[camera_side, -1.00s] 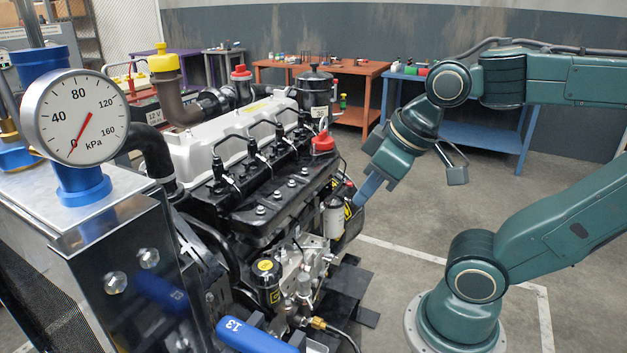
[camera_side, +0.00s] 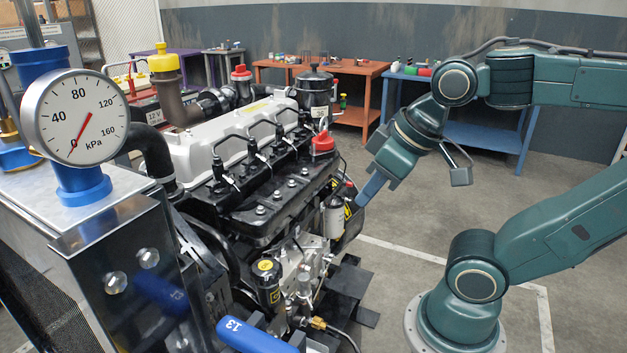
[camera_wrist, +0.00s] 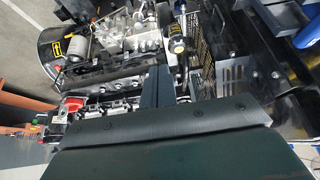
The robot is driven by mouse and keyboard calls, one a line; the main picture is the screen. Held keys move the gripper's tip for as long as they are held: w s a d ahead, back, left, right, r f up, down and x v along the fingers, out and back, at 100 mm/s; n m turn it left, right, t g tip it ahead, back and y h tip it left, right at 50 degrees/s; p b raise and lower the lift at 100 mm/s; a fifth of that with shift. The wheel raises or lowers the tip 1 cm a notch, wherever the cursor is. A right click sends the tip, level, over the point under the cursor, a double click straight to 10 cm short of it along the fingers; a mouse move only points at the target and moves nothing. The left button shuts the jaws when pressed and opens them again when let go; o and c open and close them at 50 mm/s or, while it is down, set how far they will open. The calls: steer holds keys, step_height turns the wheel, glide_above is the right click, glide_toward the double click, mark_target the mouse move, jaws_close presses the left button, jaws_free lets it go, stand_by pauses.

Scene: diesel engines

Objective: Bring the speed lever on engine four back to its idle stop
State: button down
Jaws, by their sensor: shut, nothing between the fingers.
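A diesel engine (camera_side: 255,190) with a silver top cover fills the middle of the side view. Its pump side with metal fittings (camera_side: 305,275) faces the viewer and also shows at the top of the wrist view (camera_wrist: 145,30). I cannot pick out the speed lever or its idle stop in either view, and no number four is readable. My gripper (camera_side: 364,198) is shut and empty, pointing down and left beside the engine's right end, near a white filter canister (camera_side: 334,220). In the wrist view the shut fingers (camera_wrist: 157,82) reach over the engine; contact cannot be told.
A pressure gauge (camera_side: 82,118) reading near 0 kPa and a blue handle marked 13 (camera_side: 255,336) stand in front at left. A red cap (camera_side: 323,142) sits on the engine. An orange bench (camera_side: 350,70) and a blue bench (camera_side: 480,138) stand behind.

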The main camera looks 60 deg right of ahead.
stand_by(0.4)
steer(key=c, duration=1.4)
jaws_free()
steer(key=shift+w, duration=0.15)
steer(key=shift+c, duration=0.2)
steer(key=g, duration=0.2)
glide_above(330, 259)
steer(key=s+a, duration=0.4)
steer(key=a, duration=0.1)
step_height(330, 259, down, 16)
steer(key=s+d+f+t+y, duration=0.1)
steer(key=s+d+f, duration=0.1)
steer(key=d+f, duration=0.5)
steer(key=shift+f, duration=0.65)
steer(key=shift+d, duration=0.1)
steer(key=shift+a+x, duration=0.15)
steer(key=shift+x, duration=3.3)
steer(key=shift+a+x, duration=0.1)
steer(key=shift+x, duration=3.3)
